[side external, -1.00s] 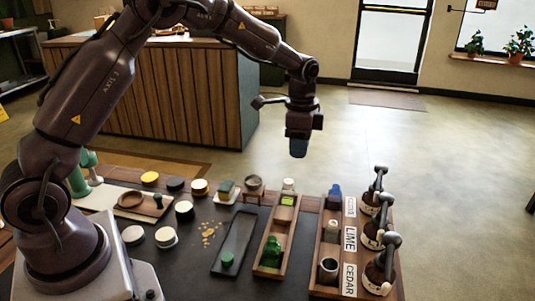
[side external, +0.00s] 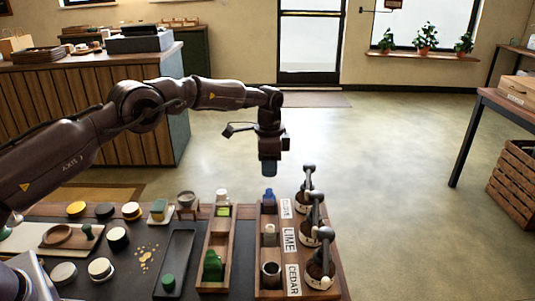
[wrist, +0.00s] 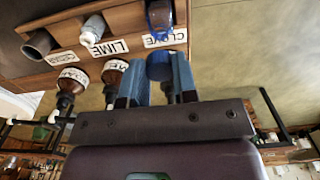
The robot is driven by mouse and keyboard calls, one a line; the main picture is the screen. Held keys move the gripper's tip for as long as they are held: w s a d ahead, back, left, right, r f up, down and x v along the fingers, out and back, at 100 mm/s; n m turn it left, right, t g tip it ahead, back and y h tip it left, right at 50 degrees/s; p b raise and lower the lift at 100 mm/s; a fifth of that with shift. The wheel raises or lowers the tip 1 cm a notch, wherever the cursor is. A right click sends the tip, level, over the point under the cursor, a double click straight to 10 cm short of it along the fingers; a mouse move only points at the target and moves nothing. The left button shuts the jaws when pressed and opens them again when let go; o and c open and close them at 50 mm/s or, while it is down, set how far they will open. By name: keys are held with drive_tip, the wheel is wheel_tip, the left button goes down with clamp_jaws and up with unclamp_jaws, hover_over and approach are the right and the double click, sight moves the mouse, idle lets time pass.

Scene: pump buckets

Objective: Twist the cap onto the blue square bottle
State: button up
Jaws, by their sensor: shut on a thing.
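The blue square bottle (side external: 268,195) stands at the far end of the wooden rack (side external: 257,215), by the label CLOVE. It also shows at the top of the wrist view (wrist: 160,18). My gripper (side external: 269,170) hangs pointing down above the bottle, with a visible gap between them. In the wrist view, the blue fingers (wrist: 156,82) are shut on a blue round cap (wrist: 159,65). The cap is apart from the bottle. Its underside is hidden.
Brown pump bottles (side external: 308,232) with tall grey heads stand right of the blue bottle, close to my gripper. A white bottle (side external: 269,230) and a dark cup (side external: 270,270) share the rack. A wooden tray (side external: 205,265) with green items lies left. Air above is clear.

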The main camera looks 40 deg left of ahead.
sight(269, 190)
drive_tip(key=shift+f, duration=1.95)
drive_tip(key=shift+f, duration=1.2)
idle(0.8)
drive_tip(key=o, duration=0.9)
drive_tip(key=shift+o, duration=0.2)
drive_tip(key=shift+c, duration=1)
